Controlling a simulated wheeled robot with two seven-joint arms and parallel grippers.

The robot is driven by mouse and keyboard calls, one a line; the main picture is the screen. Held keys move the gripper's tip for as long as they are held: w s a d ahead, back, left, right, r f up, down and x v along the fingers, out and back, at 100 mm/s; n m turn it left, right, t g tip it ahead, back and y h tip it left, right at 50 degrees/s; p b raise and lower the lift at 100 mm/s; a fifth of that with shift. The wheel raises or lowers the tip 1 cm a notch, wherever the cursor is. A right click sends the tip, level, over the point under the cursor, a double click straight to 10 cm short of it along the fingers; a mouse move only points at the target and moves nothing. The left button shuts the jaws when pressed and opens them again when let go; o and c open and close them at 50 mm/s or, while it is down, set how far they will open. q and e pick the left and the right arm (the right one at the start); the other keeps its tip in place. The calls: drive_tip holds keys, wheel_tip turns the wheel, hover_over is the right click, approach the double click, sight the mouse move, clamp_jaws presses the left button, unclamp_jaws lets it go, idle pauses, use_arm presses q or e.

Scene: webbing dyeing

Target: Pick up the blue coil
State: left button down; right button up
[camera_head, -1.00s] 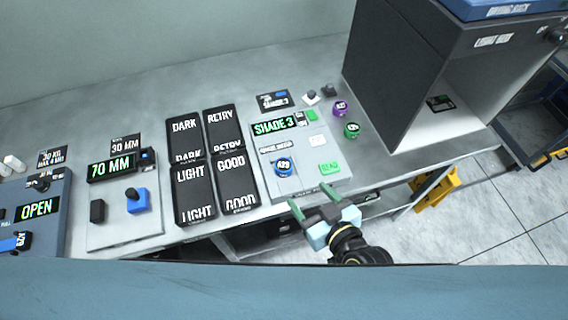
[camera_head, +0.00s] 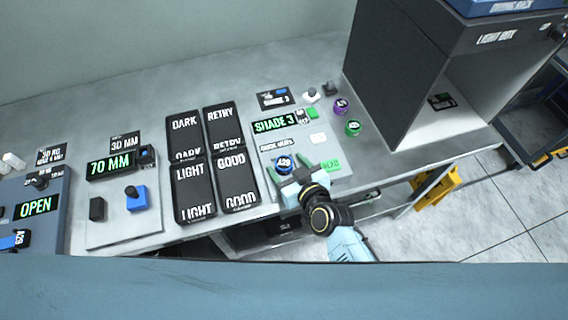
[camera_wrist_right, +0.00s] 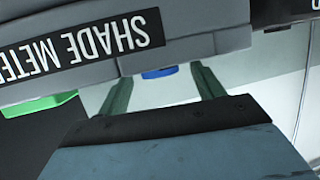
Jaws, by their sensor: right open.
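The blue coil (camera_head: 283,163), a small round piece with a white label, sits on the shade meter (camera_head: 341,166), a grey panel on the bench. My right gripper (camera_head: 290,170) is open at the front edge of the meter, with its green fingers on either side of the coil. In the right wrist view, a sliver of the blue coil (camera_wrist_right: 159,72) shows between the two fingers (camera_wrist_right: 163,88). Most of it is hidden there, and I cannot tell whether the fingers touch it. My left gripper is not in view.
A purple coil (camera_head: 341,106) and a green coil (camera_head: 352,128) stand to the right of the meter. Black labelled trays (camera_head: 239,176) lie to its left. The dark light box (camera_head: 400,75) rises at the right.

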drive_tip(key=c, duration=1.2)
